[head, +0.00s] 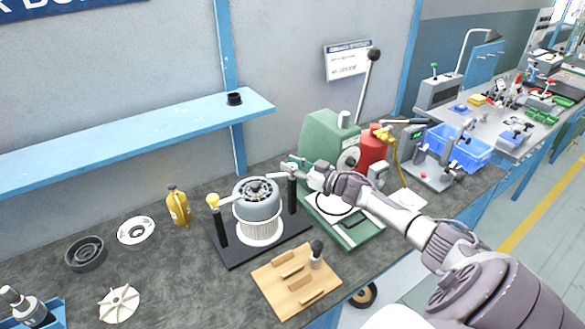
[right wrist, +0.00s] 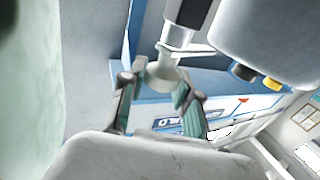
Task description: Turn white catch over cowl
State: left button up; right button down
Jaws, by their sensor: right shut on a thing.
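The blower cowl (head: 257,198), grey and domed with a dark vented top, sits over a white ribbed body on a black base (head: 237,256). A black post (head: 292,194) stands at its right. My right gripper (head: 296,164) is at the top of this post and mostly hides the white catch in the head view. In the right wrist view the pale round knob of the white catch (right wrist: 160,73) sits between the fingers of my right gripper (right wrist: 158,98), which is shut on it. A yellow-knobbed catch (head: 212,200) is on the left post. My left gripper is not in view.
A green machine (head: 328,140) stands close behind my right gripper. A wooden board (head: 285,300) with a dark-handled tool lies in front. A yellow bottle (head: 178,207) and round parts are at the left. A blue shelf (head: 130,135) runs along the wall.

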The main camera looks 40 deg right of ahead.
jog(key=shift+r, duration=0.15)
jog(key=c, duration=0.8)
grip_release()
jog(key=shift+w, duration=0.1)
jog(key=v, duration=1.2)
